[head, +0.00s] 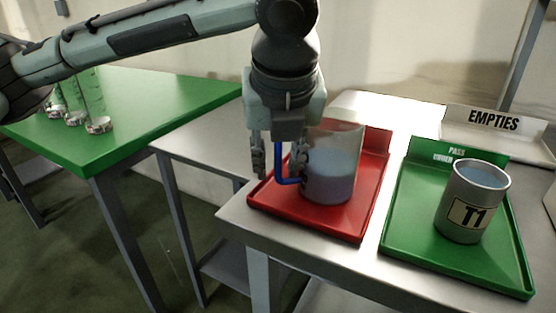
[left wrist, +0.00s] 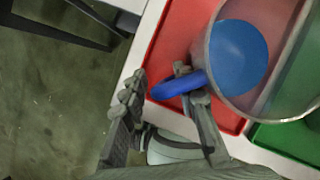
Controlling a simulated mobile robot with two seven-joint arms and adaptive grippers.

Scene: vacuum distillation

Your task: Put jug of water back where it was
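The jug of water (head: 332,180) is clear, with bluish water and a blue handle on its left side. It stands upright on the red tray (head: 350,226). My left gripper (head: 278,170) points down at the jug's handle side, its fingers apart. The blue handle (left wrist: 180,85) lies between or just beside the fingertips in the left wrist view, close to the right-hand finger. I cannot tell whether that finger touches it. The jug's round body (left wrist: 240,65) fills the upper right there. My right gripper is not in view.
A green table (head: 160,95) at the left holds several clear glass vessels (head: 96,115). Bare metal tabletop (head: 205,140) shows left of the red tray.

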